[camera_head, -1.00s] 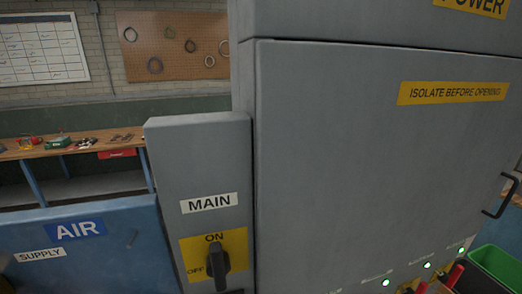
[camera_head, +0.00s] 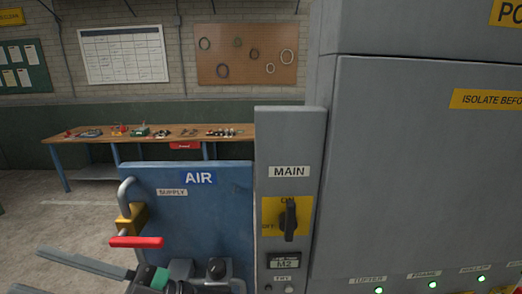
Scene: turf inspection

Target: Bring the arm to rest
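My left gripper (camera_head: 27,270) is at the bottom left of the head view, with its two dark grey fingers pointing left. The fingers are spread apart with nothing visible between them, so it is open and empty. The lower finger is partly cut off by the frame's bottom edge. A green-banded part and dark housings show to its right, in front of the lower part of the blue AIR panel (camera_head: 222,222). My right gripper is not in view.
A red lever (camera_head: 136,242) on a yellow valve body stands just above the gripper. The grey MAIN panel (camera_head: 290,140) has a black rotary switch (camera_head: 289,219), upright toward ON. A large grey cabinet (camera_head: 420,180) fills the right. A workbench (camera_head: 100,137) stands behind; floor at left is clear.

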